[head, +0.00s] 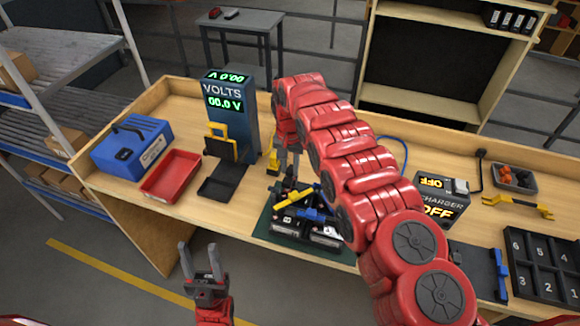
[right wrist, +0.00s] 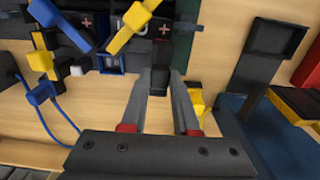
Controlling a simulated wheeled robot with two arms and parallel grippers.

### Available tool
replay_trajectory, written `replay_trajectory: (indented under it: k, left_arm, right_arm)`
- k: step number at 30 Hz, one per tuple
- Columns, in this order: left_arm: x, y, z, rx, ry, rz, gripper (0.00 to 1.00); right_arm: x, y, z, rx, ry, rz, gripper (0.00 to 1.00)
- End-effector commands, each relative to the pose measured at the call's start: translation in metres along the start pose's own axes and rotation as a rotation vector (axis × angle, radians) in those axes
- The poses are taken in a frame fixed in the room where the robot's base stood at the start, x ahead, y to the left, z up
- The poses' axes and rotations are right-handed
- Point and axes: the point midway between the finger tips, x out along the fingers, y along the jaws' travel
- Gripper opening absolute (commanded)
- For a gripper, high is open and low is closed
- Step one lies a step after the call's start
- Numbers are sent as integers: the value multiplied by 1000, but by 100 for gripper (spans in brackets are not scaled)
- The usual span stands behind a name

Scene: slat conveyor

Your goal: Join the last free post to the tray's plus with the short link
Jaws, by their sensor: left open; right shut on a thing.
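The tray (head: 262,230) is a dark green base with black battery cells (head: 325,231), near the bench's front edge. A yellow link (head: 279,197) and a blue link (head: 315,214) lie across the cells. The yellow link (right wrist: 130,27) and blue link (right wrist: 68,22) also show in the right wrist view, near red plus marks. My right gripper (right wrist: 160,80) is over the tray's far side, shut on a small black piece (right wrist: 159,82). Whether this is the short link, or touches a post, I cannot tell. My left gripper (head: 199,262) is open and empty, in front of the bench.
Right of my right arm are a charger (head: 437,198) showing OFF, a yellow tool (head: 518,206) and a black numbered rack (head: 543,267).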

Motion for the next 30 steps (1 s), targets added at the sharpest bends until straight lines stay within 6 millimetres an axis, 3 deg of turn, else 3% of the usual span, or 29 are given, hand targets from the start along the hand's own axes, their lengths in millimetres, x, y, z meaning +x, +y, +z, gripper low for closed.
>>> replay_trajectory:
  k: [30]
  left_arm:
    - [-14,1,2,0,0,0,50]
  right_arm:
    - [22,0,0,0,2,-1,0]
